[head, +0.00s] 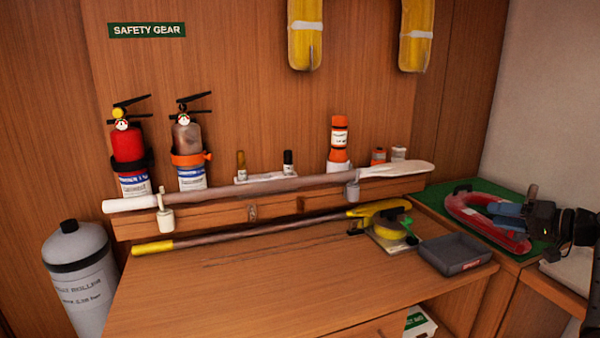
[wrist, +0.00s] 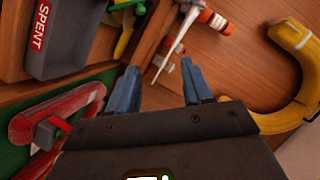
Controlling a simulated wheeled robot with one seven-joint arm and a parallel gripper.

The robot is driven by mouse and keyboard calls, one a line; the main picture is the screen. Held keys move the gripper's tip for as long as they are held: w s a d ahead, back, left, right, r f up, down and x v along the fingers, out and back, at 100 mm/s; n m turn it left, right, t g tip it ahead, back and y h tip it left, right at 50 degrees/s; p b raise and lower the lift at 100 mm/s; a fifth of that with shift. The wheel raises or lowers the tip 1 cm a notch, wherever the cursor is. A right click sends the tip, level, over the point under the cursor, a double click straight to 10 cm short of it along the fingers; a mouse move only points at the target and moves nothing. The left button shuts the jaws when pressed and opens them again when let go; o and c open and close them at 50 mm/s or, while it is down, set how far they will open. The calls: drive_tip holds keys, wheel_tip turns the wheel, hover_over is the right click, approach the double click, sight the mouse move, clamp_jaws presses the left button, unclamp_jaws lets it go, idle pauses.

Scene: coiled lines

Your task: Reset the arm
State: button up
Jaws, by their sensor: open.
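My gripper (head: 497,212) is at the right of the head view, over the red loop-shaped item (head: 462,212) on the green mat (head: 490,187). In the wrist view, the two blue fingers of my gripper (wrist: 158,88) are spread apart with nothing between them. The red item (wrist: 75,105) lies to the left of the fingers in that view. Whether the gripper touches anything below cannot be told from the head view.
A grey tray (head: 455,262), marked SPENT in the wrist view (wrist: 68,52), stands at the desk's right. A paddle (head: 270,186) and a boathook (head: 240,232) lie across the back. Fire extinguishers (head: 128,150) stand left. The desk's front (head: 270,290) is clear.

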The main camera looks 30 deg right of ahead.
drive_tip(key=w+a+f+g+h+b, duration=0.1)
drive_tip(key=a+f+g+b, duration=0.1)
drive_tip(key=a+f, duration=0.95)
drive_tip(key=w+a+f+g+h+b, duration=0.1)
drive_tip(key=a+f+g+h, duration=0.1)
drive_tip(key=a+f, duration=0.95)
drive_tip(key=s+a+f+b, duration=0.2)
drive_tip(key=s+a+f, duration=0.3)
drive_tip(key=a+f, duration=0.25)
drive_tip(key=s+a+n+h+b, duration=0.15)
drive_tip(key=s+a+n, duration=0.25)
drive_tip(key=s+a, duration=1)
drive_tip(key=s+a+r+n+t+y+b, duration=0.1)
drive_tip(key=s+a+r+n, duration=0.2)
drive_tip(key=s+a+r, duration=0.2)
drive_tip(key=s+a+r+n+t+y+b, duration=0.2)
drive_tip(key=s+a+r+n, duration=0.1)
drive_tip(key=r, duration=0.5)
drive_tip(key=shift+s+a+r+t, duration=0.3)
drive_tip(key=shift+s+a+r, duration=0.1)
drive_tip(key=shift+s+a, duration=0.6)
